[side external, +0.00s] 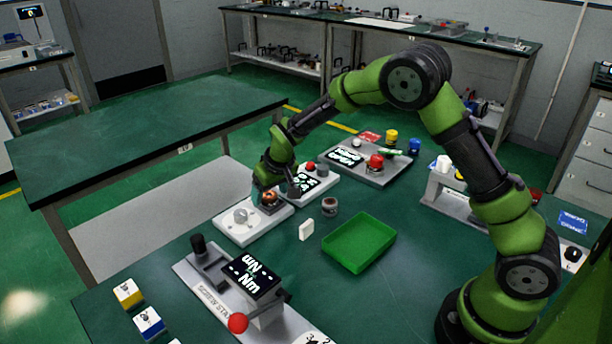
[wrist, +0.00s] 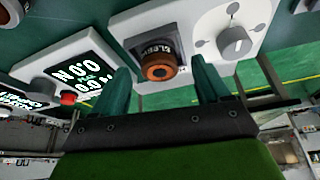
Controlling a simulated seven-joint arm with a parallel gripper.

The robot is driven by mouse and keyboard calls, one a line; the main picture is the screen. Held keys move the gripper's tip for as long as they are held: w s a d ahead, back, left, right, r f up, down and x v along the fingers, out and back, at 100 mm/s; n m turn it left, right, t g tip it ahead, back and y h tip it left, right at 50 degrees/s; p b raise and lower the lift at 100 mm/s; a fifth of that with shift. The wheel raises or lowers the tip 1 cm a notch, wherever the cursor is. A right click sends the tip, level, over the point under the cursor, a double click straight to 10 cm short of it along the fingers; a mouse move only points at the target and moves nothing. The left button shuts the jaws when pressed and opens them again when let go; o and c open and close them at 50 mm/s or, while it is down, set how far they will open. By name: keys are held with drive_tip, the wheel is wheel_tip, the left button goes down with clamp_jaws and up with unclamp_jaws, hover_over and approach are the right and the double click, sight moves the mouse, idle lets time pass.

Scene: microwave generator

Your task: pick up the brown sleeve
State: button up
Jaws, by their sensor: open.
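The brown sleeve (side external: 269,197) stands on a white panel (side external: 236,232) that also carries a round dial. In the wrist view the brown sleeve (wrist: 158,68) is a ring with a dark centre, at the end of a dark lettered cylinder on the panel. My gripper (wrist: 162,80) is open, with one finger to each side of the sleeve and a gap on both sides. In the side view my gripper (side external: 273,200) points down at the sleeve and partly hides it.
A green tray (side external: 359,242), a small white block (side external: 306,230) and a grey-brown cylinder (side external: 330,207) stand right of the panel. A display unit (side external: 314,179) with a red button is close behind. A screw station (side external: 245,290) with a red-knobbed lever stands in front.

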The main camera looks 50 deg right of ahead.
drive_tip(key=shift+w+f, duration=0.15)
drive_tip(key=shift+f, duration=0.25)
drive_tip(key=shift+c, duration=0.3)
drive_tip(key=c, duration=1.1)
drive_tip(key=shift+r, duration=0.15)
